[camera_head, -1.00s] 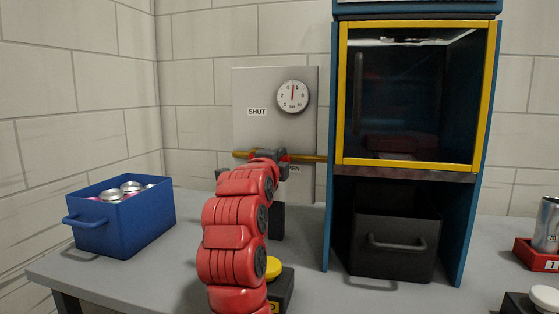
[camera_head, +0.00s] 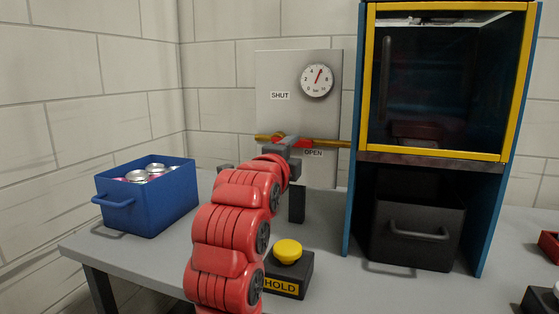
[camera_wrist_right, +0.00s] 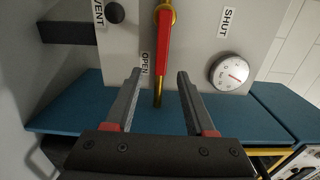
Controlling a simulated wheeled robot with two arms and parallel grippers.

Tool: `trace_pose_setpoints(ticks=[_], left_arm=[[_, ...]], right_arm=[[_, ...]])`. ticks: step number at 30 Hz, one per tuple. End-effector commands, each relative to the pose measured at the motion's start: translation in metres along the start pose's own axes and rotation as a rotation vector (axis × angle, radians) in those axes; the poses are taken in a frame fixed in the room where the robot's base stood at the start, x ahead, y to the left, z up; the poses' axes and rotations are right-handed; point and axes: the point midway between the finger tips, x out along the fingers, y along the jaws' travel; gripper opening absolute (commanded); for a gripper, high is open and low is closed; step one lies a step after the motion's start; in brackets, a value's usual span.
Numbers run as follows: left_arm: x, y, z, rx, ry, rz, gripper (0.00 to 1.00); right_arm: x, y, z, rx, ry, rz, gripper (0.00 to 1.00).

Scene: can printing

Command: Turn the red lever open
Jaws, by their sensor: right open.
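The red lever (camera_head: 303,143) lies along a brass pipe (camera_head: 330,143) in front of a grey panel (camera_head: 270,70) with SHUT and OPEN labels. In the right wrist view the lever (camera_wrist_right: 163,45) lines up with the gap between my right gripper's (camera_wrist_right: 159,72) fingertips. The fingers are apart, with nothing between them, and the lever appears just beyond the tips. In the head view my right gripper (camera_head: 284,147) is in front of the pipe and hides part of the lever. Contact cannot be told. My left gripper is not in view.
A blue bin (camera_head: 150,205) with cans stands at the left. A yellow button on a HOLD box (camera_head: 290,275) sits near my right arm. A blue and yellow cabinet (camera_head: 362,200) with a dark drawer (camera_head: 415,240) stands at the right. A gauge (camera_head: 317,80) is on the panel.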

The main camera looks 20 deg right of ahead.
Motion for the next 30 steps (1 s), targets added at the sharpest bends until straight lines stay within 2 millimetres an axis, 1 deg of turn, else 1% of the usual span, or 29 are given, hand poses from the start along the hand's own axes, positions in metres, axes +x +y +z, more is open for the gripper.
trace_pose_setpoints(ticks=[1, 6, 9, 12, 17, 30], left_arm=[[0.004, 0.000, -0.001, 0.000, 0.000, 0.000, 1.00], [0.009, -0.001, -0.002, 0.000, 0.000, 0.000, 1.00], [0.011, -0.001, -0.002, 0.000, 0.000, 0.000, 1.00], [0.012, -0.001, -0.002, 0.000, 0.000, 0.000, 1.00], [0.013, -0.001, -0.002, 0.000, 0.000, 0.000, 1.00], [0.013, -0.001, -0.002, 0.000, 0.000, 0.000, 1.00]], right_arm=[[-0.016, -0.004, 0.002, 0.005, -0.007, -0.005, 0.55], [-0.057, -0.002, 0.001, 0.002, -0.004, -0.002, 0.55], [-0.074, -0.001, 0.002, 0.001, -0.004, -0.002, 0.55], [-0.086, -0.001, 0.001, -0.001, -0.002, -0.002, 0.55], [-0.094, -0.001, 0.000, 0.001, 0.000, -0.002, 0.55], [-0.094, 0.000, 0.000, 0.001, 0.000, -0.002, 0.55]])
